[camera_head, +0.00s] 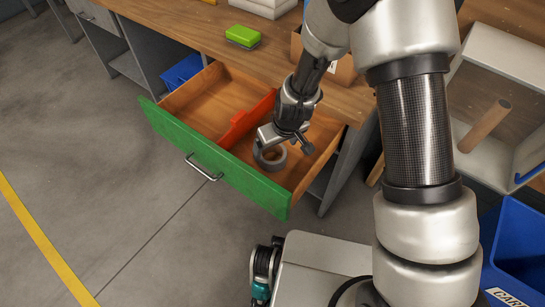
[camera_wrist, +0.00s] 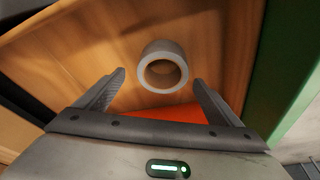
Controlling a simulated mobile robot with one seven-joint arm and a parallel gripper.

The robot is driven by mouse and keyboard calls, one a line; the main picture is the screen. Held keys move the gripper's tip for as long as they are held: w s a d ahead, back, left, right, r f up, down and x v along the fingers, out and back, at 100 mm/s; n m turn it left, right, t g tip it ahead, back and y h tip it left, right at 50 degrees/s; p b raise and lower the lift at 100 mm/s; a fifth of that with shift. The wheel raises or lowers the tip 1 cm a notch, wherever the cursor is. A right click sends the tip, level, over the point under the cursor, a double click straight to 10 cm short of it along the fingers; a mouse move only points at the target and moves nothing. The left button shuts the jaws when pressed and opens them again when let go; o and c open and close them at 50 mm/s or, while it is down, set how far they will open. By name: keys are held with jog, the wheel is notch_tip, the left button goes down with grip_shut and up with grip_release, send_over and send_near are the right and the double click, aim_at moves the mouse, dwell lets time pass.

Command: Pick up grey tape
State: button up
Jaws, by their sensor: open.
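The grey tape (camera_head: 270,155) is a roll inside the open drawer (camera_head: 197,92), toward its right end. In the wrist view the tape (camera_wrist: 162,53) lies on the wooden drawer floor, with its hole toward the camera. My gripper (camera_wrist: 160,80) is open and empty. Its two fingers point at the tape, one to each side, and the tape sits beyond the fingertips. In the head view my gripper (camera_head: 283,142) is over the tape and partly covers it. I cannot tell the exact gap between the fingers and the tape.
The drawer's green front (camera_head: 218,160) and wooden walls surround my gripper. A green and black sponge (camera_head: 243,37) lies on the bench top. A blue bin (camera_head: 182,73) sits under the bench at left.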

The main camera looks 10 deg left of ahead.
aim_at(268, 166)
jog(key=b+x, duration=0.1)
jog(key=x, duration=0.4)
jog(key=shift+s+a, duration=0.15)
jog(key=shift+s, duration=0.05)
jog(key=shift+r, duration=0.1)
jog(key=c, duration=1.3)
